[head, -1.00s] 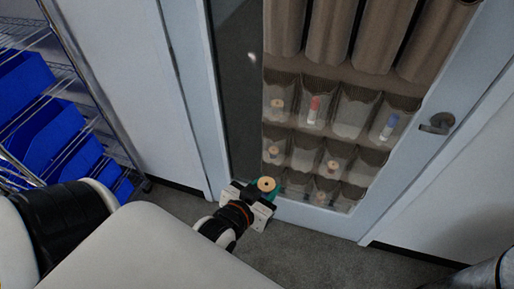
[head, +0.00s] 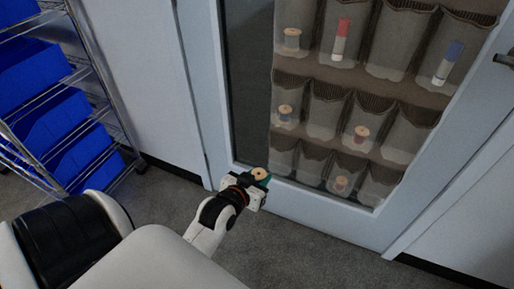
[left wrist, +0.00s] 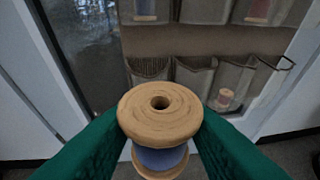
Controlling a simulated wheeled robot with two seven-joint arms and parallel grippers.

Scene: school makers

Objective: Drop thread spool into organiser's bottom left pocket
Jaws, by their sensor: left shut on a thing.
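The thread spool (head: 260,174) has pale wooden ends, and in the left wrist view (left wrist: 160,112) blue-violet thread shows below its top disc. My left gripper (head: 257,181) is shut on it, with a green finger (left wrist: 85,150) on each side, and holds it upright. The hanging organiser (head: 345,147) has rows of clear pockets on a pale-framed door. Its bottom left pocket (head: 283,157) looks empty in the head view. The spool is in front of and slightly below left of that pocket, apart from it in the picture. My right gripper is out of view.
Other pockets hold spools, such as one in the bottom row (head: 342,183), and red (head: 342,38) and blue (head: 449,62) tubes higher up. A wire rack with blue bins (head: 62,120) stands at the left. Grey floor (head: 300,255) lies clear before the door.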

